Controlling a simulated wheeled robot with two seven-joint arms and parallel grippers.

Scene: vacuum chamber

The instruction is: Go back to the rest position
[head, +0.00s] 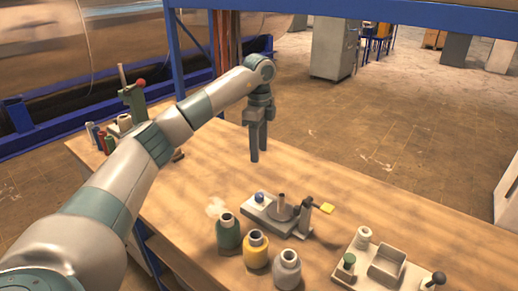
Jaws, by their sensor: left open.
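My left arm comes in from the left and reaches over the wooden table (200,185). My left gripper (259,158) points down above the table's far part, with its fingers apart and nothing between them. It is behind a small grey fixture (270,212) and apart from it. My right gripper does not show.
Green (229,232), yellow (256,249) and grey (286,269) bottles stand at the front. A pale tray (385,270) with small parts is at the right. A green press-like tool (133,100) stands at the back left. A blue frame post (174,50) rises behind the table.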

